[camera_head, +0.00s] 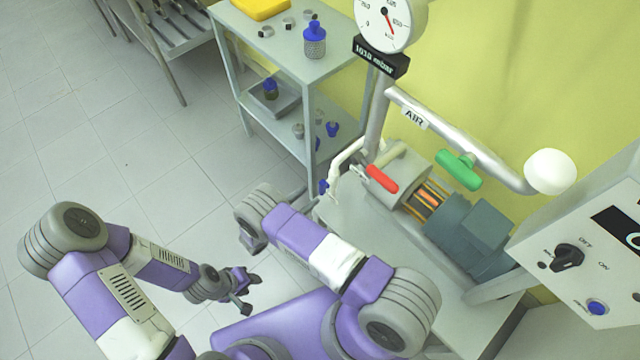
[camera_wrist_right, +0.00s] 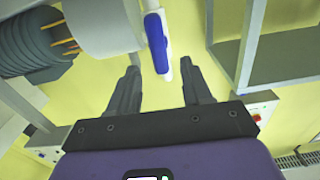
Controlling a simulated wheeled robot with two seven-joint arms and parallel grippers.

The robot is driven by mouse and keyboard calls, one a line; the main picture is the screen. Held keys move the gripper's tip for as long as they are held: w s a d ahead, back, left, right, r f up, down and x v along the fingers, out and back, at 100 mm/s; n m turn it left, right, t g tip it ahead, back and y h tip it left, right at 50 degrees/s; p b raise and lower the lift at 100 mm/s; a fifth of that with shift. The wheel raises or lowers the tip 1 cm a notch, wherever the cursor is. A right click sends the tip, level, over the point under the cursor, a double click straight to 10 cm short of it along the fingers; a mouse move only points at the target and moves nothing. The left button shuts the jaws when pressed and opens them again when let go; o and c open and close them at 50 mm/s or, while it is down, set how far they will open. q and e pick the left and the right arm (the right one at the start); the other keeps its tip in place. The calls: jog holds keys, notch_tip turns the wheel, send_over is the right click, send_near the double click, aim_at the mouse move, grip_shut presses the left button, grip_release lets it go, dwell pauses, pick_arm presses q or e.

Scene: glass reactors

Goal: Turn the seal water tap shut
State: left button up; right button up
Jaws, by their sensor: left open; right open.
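A small blue tap handle (camera_head: 323,186) hangs at the end of a white bent pipe (camera_head: 345,153) beside the pump. I take it for the seal water tap; no label on it is readable. In the right wrist view the long blue handle (camera_wrist_right: 156,42) points down, its lower end appearing between my right gripper's (camera_wrist_right: 160,68) fingertips. The jaws are apart, with a gap on both sides of the handle; I see no grip. In the head view the right hand is just left of the tap. My left gripper (camera_head: 250,293) is open and empty, low over the floor.
The pump has a red lever (camera_head: 382,179); a green lever (camera_head: 458,170) sits on the AIR pipe. A grey shelf trolley (camera_head: 291,58) with bottles stands behind. A control box (camera_head: 590,240) is at the right. Tiled floor at left is free.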

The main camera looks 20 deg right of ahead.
aim_at(320, 188)
jog(key=b+x, duration=0.1)
jog(key=x, duration=0.6)
jog(key=shift+c, duration=0.3)
jog(key=c, duration=0.8)
jog(key=shift+c, duration=0.2)
